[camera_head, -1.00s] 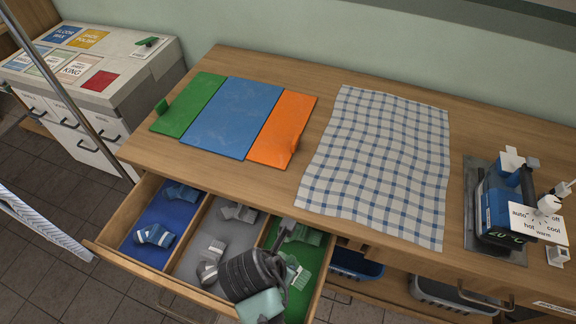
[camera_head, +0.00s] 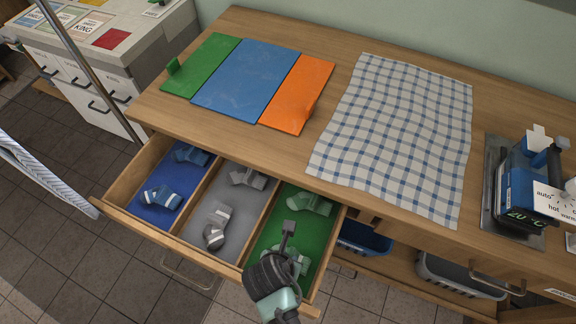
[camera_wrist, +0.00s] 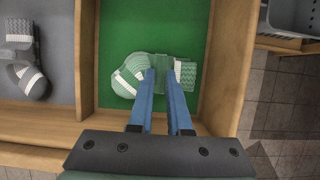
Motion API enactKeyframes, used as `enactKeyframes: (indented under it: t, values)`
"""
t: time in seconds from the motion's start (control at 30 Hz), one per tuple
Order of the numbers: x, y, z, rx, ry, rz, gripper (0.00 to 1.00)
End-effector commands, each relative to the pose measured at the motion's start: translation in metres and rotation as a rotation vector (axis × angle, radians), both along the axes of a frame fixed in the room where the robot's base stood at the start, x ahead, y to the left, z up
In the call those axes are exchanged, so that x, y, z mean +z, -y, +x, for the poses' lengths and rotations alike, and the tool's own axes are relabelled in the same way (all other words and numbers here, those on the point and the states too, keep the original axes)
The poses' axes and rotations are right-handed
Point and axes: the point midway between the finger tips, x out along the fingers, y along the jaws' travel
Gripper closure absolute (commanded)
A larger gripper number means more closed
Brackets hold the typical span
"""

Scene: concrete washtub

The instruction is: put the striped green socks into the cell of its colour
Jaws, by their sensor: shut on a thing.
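The striped green socks (camera_head: 301,262) are in the green cell (camera_head: 262,246) of the open drawer, towards its front end. My gripper hides part of them in the head view. In the wrist view, the striped green socks (camera_wrist: 185,76) show a rounded, white-banded part on the left and a ribbed part on the right. My gripper's (camera_wrist: 161,74) two blue fingers reach over the middle of the socks and are shut on them. I cannot tell whether the socks touch the cell floor. In the head view the fingertips are hidden.
Other green socks (camera_head: 309,202) lie at the back of the green cell. The grey cell (camera_head: 195,240) and blue cell (camera_head: 140,200) hold grey and blue socks. Wooden dividers (camera_wrist: 87,60) bound the cells. A checked cloth (camera_head: 395,135) and an iron (camera_head: 525,190) are on the counter.

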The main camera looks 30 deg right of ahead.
Motion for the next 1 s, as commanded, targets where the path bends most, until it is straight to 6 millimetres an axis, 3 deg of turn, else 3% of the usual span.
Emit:
enactKeyframes:
  t: [0.33,0.37,0.5,0.83,1.0]
  values:
    - [-0.003,0.0,0.0,0.0,-0.001,-0.001,1.0]
    - [-0.003,0.0,0.0,0.0,-0.001,-0.001,0.8]
    - [-0.003,0.0,0.0,0.0,-0.001,-0.001,0.55]
    - [0.0,0.0,0.0,-0.001,0.0,0.0,0.54]
    - [0.018,-0.005,-0.003,0.003,0.002,-0.001,0.54]
